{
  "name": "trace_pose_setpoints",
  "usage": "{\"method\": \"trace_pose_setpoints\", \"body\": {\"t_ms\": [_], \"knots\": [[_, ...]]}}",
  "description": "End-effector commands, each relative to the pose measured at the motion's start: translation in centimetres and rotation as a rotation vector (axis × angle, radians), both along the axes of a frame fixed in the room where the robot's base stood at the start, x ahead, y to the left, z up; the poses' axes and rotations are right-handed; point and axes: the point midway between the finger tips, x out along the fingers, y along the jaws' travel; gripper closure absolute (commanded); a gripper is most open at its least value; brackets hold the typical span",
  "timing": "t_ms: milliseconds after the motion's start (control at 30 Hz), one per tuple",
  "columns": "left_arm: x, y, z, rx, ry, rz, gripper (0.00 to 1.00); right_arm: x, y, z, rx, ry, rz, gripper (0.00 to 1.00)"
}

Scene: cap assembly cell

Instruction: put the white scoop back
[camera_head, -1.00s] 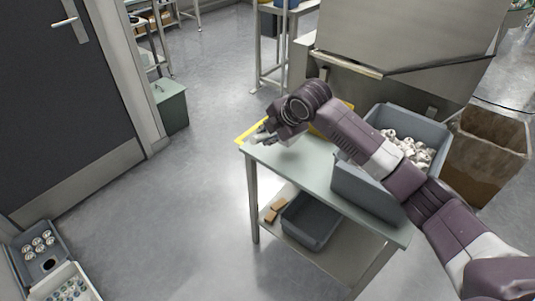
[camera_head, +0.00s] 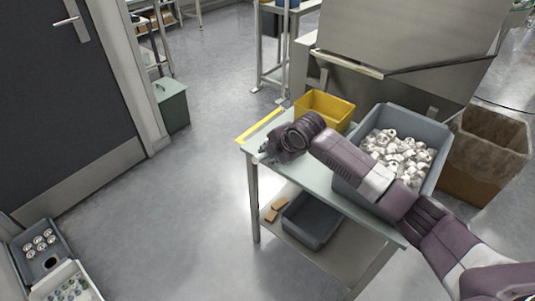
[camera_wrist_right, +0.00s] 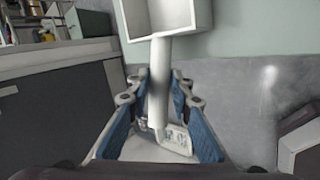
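The white scoop (camera_wrist_right: 160,80) shows in the right wrist view, its square hollow head at the top and its handle running down between my fingers. My right gripper (camera_wrist_right: 160,82) is shut on the handle, with a blue-padded finger on each side. In the head view my right gripper (camera_head: 265,155) is at the left corner of the pale green table (camera_head: 318,181); the scoop cannot be made out there. I cannot tell whether the scoop touches the table. My left gripper is not in view.
A grey bin (camera_head: 349,183) of white parts stands on the table, with a yellow bin (camera_head: 325,106) behind. An empty grey bin (camera_head: 312,222) and brown blocks (camera_head: 277,209) are on the lower shelf. A brown bin (camera_head: 484,160) stands right.

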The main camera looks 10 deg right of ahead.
Motion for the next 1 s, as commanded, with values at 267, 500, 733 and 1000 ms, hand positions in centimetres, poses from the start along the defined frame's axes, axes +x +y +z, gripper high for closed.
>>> {"method": "trace_pose_setpoints", "body": {"t_ms": [267, 500, 733, 1000], "knots": [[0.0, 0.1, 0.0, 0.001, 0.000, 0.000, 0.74, 0.0, 0.0, 0.0, 0.000, 0.000, 0.000, 0.65], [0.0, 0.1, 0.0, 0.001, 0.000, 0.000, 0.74, -0.2, -0.2, 0.6, 0.000, -0.001, -0.001, 0.65], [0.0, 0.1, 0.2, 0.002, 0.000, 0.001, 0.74, -2.1, -1.0, 3.3, -0.001, -0.004, 0.000, 0.65], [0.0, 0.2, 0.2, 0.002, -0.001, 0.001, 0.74, -4.9, -2.1, 7.3, -0.001, -0.004, 0.001, 0.65]]}}
